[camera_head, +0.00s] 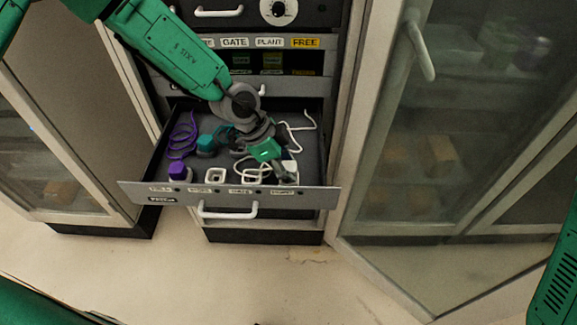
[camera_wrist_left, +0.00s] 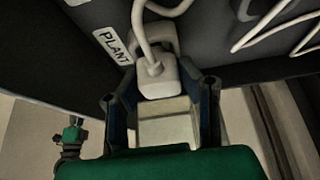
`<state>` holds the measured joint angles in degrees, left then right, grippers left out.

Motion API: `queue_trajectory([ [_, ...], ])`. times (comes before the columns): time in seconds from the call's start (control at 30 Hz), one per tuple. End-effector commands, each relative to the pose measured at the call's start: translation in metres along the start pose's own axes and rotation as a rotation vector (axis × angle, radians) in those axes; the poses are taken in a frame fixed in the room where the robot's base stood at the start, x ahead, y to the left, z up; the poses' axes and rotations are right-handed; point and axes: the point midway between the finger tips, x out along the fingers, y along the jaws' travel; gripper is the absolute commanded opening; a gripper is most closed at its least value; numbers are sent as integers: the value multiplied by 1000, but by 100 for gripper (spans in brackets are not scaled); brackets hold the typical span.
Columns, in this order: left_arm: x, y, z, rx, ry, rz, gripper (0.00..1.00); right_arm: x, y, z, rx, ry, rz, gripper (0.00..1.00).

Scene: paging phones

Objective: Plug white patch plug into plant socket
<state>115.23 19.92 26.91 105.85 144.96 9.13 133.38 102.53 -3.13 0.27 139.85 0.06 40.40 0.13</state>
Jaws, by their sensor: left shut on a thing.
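My left gripper (camera_head: 284,172) reaches down into the open drawer, over the socket at the right of the row. In the left wrist view its two fingers (camera_wrist_left: 162,105) are shut on the white patch plug (camera_wrist_left: 158,78), with a white cord leaving it. Behind the plug is the white plant socket (camera_wrist_left: 161,40), beside the label PLANT (camera_wrist_left: 113,45). The plug overlaps the socket; I cannot tell whether it is seated. In the head view, the gripper partly hides plug and socket. A small green and dark gripper, apparently my right (camera_wrist_left: 72,135), shows at left; its fingers are unclear.
The drawer (camera_head: 325,197) has a grey front with labels. A purple plug (camera_head: 178,168) stands at the left of the row, beside a white socket (camera_head: 215,175). A teal plug (camera_head: 206,143) lies farther back. White cord (camera_head: 302,127) lies at right. A glass door (camera_head: 440,140) stands at right.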

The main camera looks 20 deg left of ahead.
Motion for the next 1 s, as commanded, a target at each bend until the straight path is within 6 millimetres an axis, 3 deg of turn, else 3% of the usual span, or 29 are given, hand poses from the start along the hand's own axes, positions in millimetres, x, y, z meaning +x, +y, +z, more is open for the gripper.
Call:
queue_trajectory([
  [0.67, 12, 0, 6, 0, -1, 0, 0, 5, 0, 0, 0, 0, 0, 23],
  [0.7, 12, 0, 6, 0, -1, 1, 38, 5, 0, 0, 0, 0, 0, 23],
  [0.77, 12, 0, 7, 0, -1, 1, 55, 5, 0, 0, 0, 0, 0, 23],
  [1.0, 12, 0, 6, 0, -1, 1, 55, 5, 0, 0, 0, 0, 0, 23],
])
